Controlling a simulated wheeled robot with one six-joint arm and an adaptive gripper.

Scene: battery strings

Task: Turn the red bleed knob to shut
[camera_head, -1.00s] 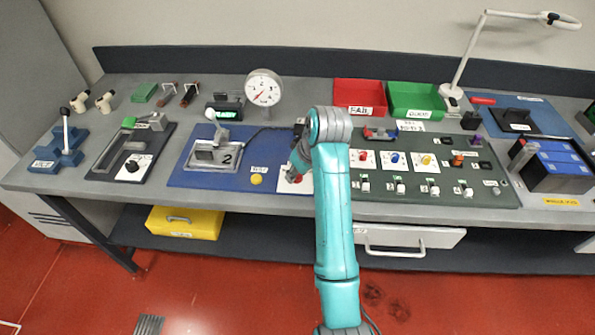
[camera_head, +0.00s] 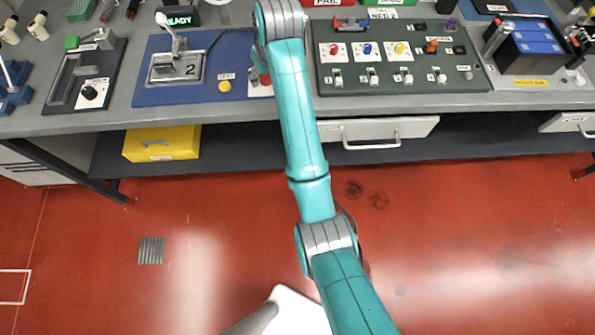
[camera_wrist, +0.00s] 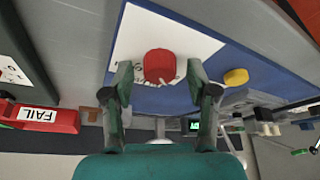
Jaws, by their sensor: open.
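The red bleed knob (camera_wrist: 160,65) is a round red cap on a white lettered card (camera_wrist: 135,35) by the blue board. In the wrist view it lies between the tips of my open gripper (camera_wrist: 160,80), with one finger on each side. I cannot tell whether either finger touches it. A pale pointer mark shows at the knob's lower edge. In the head view the red knob (camera_head: 266,79) shows only partly beside my arm, and my gripper is mostly hidden there.
A yellow button (camera_head: 225,86) sits close beside the knob, on the blue board (camera_head: 145,97). A green panel (camera_head: 400,72) with several coloured knobs and switches lies right of my arm. A red FAIL tray (camera_wrist: 60,117) shows in the wrist view.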

